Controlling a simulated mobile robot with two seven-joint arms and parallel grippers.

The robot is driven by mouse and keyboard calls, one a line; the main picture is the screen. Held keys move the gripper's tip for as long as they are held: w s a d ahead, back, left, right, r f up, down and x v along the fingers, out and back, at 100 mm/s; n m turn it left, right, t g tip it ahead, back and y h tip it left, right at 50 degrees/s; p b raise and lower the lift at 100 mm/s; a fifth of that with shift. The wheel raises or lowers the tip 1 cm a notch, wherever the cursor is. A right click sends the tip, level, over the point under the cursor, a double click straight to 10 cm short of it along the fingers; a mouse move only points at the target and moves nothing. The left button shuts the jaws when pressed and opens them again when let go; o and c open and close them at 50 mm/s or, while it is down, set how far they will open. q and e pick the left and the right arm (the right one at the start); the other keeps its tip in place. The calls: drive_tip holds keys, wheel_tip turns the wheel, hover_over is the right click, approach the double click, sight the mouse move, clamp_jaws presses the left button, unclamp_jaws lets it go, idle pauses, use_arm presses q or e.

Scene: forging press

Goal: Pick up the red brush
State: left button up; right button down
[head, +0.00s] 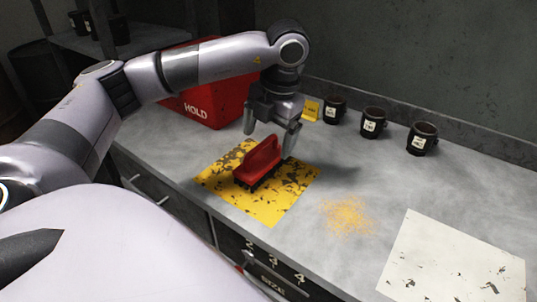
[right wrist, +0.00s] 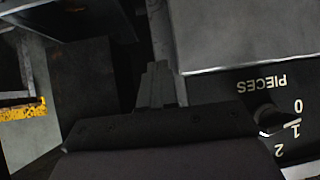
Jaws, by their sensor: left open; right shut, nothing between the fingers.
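The red brush (head: 259,161), with a handle on top and dark bristles below, stands on a worn yellow patch (head: 272,207) on the grey bench. My left gripper (head: 270,138) points down just above the brush in the head view. Its fingers are open, one on each side of the brush's upper far end. I cannot tell whether they touch it. My right gripper (right wrist: 160,84) shows in the right wrist view, with its fingers together and nothing between them, close to the front of a grey cabinet. The brush is not in that view.
A red bin marked HOLD (head: 205,100) stands behind the left arm. Three dark labelled mugs (head: 373,122) and a small yellow card (head: 311,109) line the back. Orange specks (head: 347,214) and a worn white sheet (head: 450,260) lie to the right. A control panel (right wrist: 265,115) is beside the right gripper.

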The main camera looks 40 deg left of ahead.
sight(262, 160)
use_arm(q)
drive_tip(key=f, duration=0.3)
drive_tip(key=a+f, duration=0.1)
drive_tip(key=f, duration=0.1)
drive_tip(key=shift+s+a+f, duration=0.1)
drive_tip(key=shift+s+f, duration=0.2)
drive_tip(key=c, duration=1.3)
